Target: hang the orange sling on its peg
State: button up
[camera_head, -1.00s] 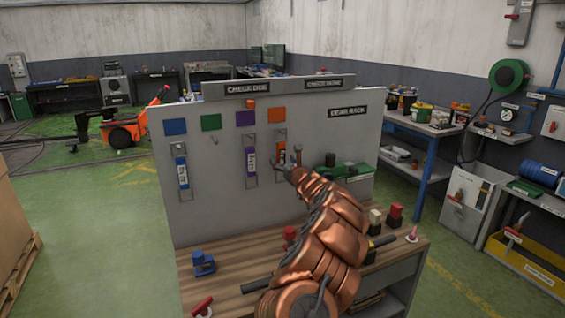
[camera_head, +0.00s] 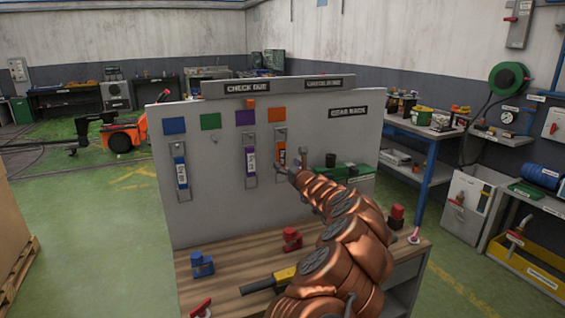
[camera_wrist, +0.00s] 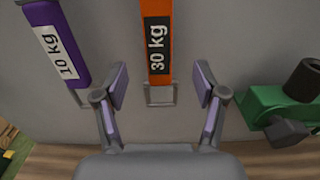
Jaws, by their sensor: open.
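The orange sling (camera_wrist: 157,45), labelled 30 kg, hangs straight down against the grey board in the wrist view, with a metal loop at its lower end. In the head view it shows as a narrow strip (camera_head: 283,149) below the orange square (camera_head: 276,115), with a metal fitting above it. My gripper (camera_wrist: 160,72) is open. Its fingers stand apart on either side of the sling's lower end, with visible gaps to both. The sling's top is outside the wrist view, and my gripper (camera_head: 297,164) partly covers its lower part in the head view.
A purple 10 kg sling (camera_wrist: 58,45) hangs left of my gripper, and a blue sling (camera_head: 181,172) hangs farther left. The green hook under the green square is bare. A green and black object (camera_wrist: 285,110) lies close on the right. The wooden bench (camera_head: 225,280) is below.

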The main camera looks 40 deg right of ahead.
jog(key=shift+b+v, duration=1.5)
jog(key=shift+v, duration=0.75)
